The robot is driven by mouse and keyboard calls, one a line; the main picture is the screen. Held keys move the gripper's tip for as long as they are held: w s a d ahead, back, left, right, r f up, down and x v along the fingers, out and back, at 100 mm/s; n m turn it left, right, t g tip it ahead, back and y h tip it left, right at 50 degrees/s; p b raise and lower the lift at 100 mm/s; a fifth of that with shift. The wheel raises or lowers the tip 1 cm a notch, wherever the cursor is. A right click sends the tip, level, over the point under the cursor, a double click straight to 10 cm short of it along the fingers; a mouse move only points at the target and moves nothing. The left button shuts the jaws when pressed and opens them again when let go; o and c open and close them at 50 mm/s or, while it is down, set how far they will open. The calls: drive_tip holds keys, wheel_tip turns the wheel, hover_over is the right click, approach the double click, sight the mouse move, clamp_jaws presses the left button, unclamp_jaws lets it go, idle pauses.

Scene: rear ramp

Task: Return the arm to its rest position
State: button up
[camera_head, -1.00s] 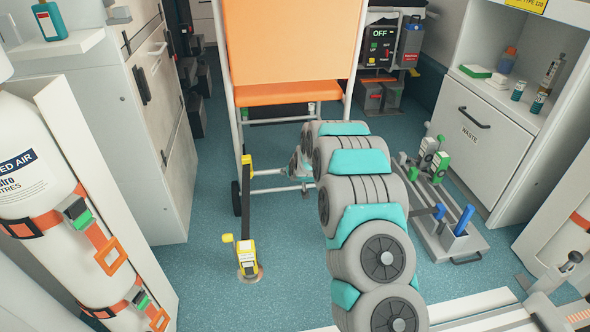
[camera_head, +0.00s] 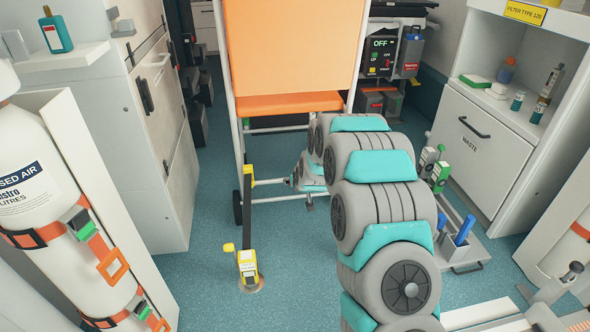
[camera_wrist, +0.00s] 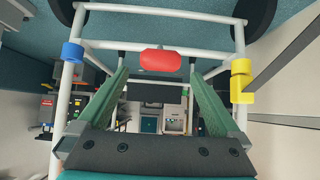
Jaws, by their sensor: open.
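My arm (camera_head: 385,205), grey with teal bands, reaches from the lower right of the head view toward the lower frame of an orange chair (camera_head: 290,104). My gripper is mostly hidden behind my own arm links there. In the wrist view my gripper (camera_wrist: 159,78) shows two green fingers spread apart with nothing held between them. A red grip (camera_wrist: 160,60) on the chair's white tube frame shows just beyond the fingertips; I cannot tell the exact gap.
A yellow buckle (camera_head: 247,265) on the floor has a black strap up to the chair's left side. A tray (camera_head: 465,255) with blue-handled parts lies right of my arm. Gas cylinders (camera_head: 35,190) stand left; a waste cabinet (camera_head: 480,150) stands right.

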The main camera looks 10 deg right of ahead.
drive_tip(key=s+r+g+p, duration=0.3)
drive_tip(key=s+r, duration=0.4)
drive_tip(key=s, duration=0.5)
drive_tip(key=s+a+r+g+p, duration=0.1)
drive_tip(key=s+r+g+p, duration=0.1)
drive_tip(key=s+r, duration=0.8)
drive_tip(key=s+r+g+p, duration=0.3)
drive_tip(key=s+r, duration=0.2)
drive_tip(key=s, duration=0.9)
drive_tip(key=s+r+g+p, duration=0.1)
drive_tip(key=s+r+g, duration=0.1)
drive_tip(key=s, duration=0.9)
drive_tip(key=s+d+r+g+p, duration=0.1)
drive_tip(key=s+r, duration=0.3)
drive_tip(key=s, duration=0.7)
drive_tip(key=shift+s+g+p, duration=0.35)
drive_tip(key=shift+g+p, duration=0.05)
drive_tip(key=shift+p, duration=0.4)
drive_tip(key=shift+r, duration=0.15)
drive_tip(key=shift+w+r, duration=0.1)
drive_tip(key=shift+r, duration=0.25)
